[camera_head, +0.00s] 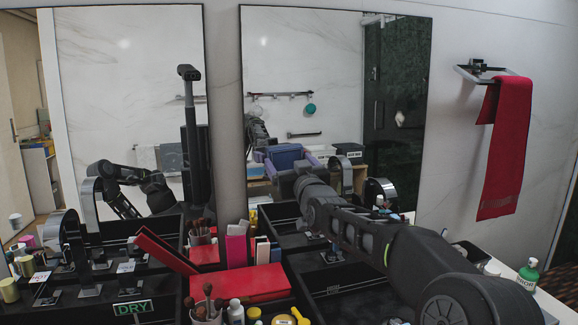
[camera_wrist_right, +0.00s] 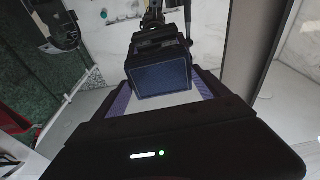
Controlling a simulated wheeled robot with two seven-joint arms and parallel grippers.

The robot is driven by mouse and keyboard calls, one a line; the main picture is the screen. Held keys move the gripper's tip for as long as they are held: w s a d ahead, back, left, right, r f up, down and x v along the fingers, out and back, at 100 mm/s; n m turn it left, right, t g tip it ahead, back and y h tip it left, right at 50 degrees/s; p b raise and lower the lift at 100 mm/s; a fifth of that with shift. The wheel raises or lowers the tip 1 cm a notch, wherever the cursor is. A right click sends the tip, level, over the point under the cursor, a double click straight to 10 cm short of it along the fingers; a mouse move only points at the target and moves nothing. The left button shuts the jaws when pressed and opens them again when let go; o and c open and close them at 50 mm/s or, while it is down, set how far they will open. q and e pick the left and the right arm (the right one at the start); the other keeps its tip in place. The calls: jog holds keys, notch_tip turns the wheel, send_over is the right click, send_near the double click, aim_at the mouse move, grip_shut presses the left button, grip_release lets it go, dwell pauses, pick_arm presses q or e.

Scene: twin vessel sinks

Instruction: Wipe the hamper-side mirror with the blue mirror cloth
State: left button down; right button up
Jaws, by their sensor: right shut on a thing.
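The right-hand mirror (camera_head: 335,60) and the left-hand mirror (camera_head: 130,60) hang on the wall; I cannot tell which is hamper-side. My right arm reaches from the lower right toward the right-hand mirror. My right gripper (camera_head: 284,157) is in front of its lower left part, shut on the blue mirror cloth (camera_head: 283,150). In the right wrist view the cloth (camera_wrist_right: 162,80) is a dark blue pad between the purple fingers. Whether it touches the glass is unclear. My left gripper is not directly in view.
Black vessel sinks with curved metal taps stand below. Between them are a red box (camera_head: 238,284), brush cups (camera_head: 206,309) and bottles. A DRY sign (camera_head: 132,308) is at lower left. A red towel (camera_head: 504,145) hangs at right; a green bottle (camera_head: 528,274) stands below it.

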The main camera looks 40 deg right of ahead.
jog(key=shift+s+d+f+b, duration=0.15)
jog(key=shift+d+f+b, duration=0.05)
jog(key=shift+d+b, duration=0.2)
jog(key=d, duration=0.1)
jog(key=s+d, duration=0.1)
jog(key=shift+d+r, duration=0.15)
jog(key=shift+d, duration=0.2)
jog(key=shift+b, duration=0.3)
